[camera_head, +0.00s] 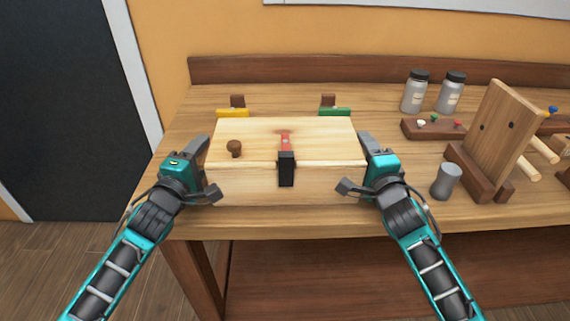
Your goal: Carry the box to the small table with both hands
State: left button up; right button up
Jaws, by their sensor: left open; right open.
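The box (252,184) is pale wood with a closed lid. It stands on the wooden workbench near its front edge. My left gripper (205,172) is open at the left end of the box. My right gripper (357,166) is open at its right end. I cannot tell whether the fingers touch the box. No small table can be made out apart from the workbench (270,222).
Behind the box are a yellow-handled piece (232,113) and a green-handled piece (335,111). To the right stand two jars (415,95), a rack with coloured pegs (432,130), a grey cylinder (446,182) and an upright wooden board (493,126). Floor (60,262) is clear at left.

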pick_arm(q)
grip_shut()
pick_arm(e)
grip_shut()
dwell(1.0)
pick_arm(q)
jog(key=shift+r, duration=0.3)
pick_arm(e)
jog(key=shift+r, duration=0.3)
